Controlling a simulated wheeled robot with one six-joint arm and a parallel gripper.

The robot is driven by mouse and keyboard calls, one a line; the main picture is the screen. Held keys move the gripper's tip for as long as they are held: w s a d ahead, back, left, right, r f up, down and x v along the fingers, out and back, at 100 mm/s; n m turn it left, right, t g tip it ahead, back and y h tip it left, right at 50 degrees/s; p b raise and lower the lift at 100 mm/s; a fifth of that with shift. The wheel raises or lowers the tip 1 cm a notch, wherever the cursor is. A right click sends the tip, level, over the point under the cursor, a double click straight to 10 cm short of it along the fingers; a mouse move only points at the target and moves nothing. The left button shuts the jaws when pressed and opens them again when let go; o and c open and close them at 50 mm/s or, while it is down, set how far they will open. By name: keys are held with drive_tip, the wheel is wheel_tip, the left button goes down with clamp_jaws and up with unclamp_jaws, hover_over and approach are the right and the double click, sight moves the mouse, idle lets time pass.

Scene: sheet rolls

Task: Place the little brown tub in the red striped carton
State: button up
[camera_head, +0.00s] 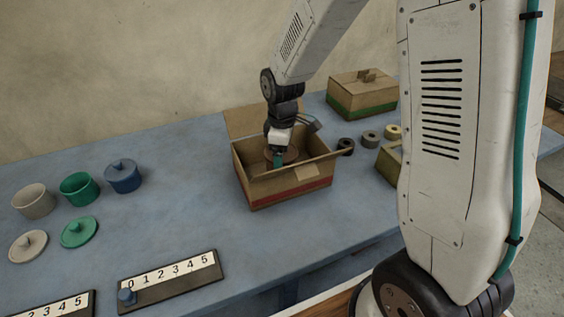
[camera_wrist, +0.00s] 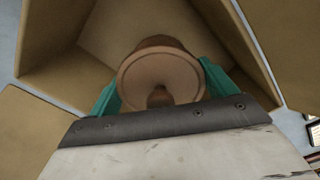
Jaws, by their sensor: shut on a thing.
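The red striped carton (camera_head: 290,191) stands open on the blue table, with its flaps spread and a red band low on its side. My gripper (camera_head: 278,158) reaches down into the carton's opening. In the wrist view, my gripper (camera_wrist: 160,90) has its two teal fingers on either side of the little brown tub (camera_wrist: 159,76), shut on it. The tub has a round lid with a small knob facing the camera. It is inside the carton's walls (camera_wrist: 52,45); whether it touches the carton's floor cannot be told. In the head view, the tub (camera_head: 290,154) shows only partly above the carton's near wall.
A green striped carton (camera_head: 362,95) stands at the back right, with small rolls (camera_head: 370,137) in front of it. Beige, green and blue tubs (camera_head: 123,176) and two loose lids (camera_head: 79,232) lie at left. Numbered boards (camera_head: 170,280) lie in front. Table between is clear.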

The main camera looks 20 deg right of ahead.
drive_tip(key=shift+f, duration=1.55)
drive_tip(key=shift+f, duration=0.15)
drive_tip(key=o, duration=0.9)
drive_tip(key=shift+c, duration=0.2)
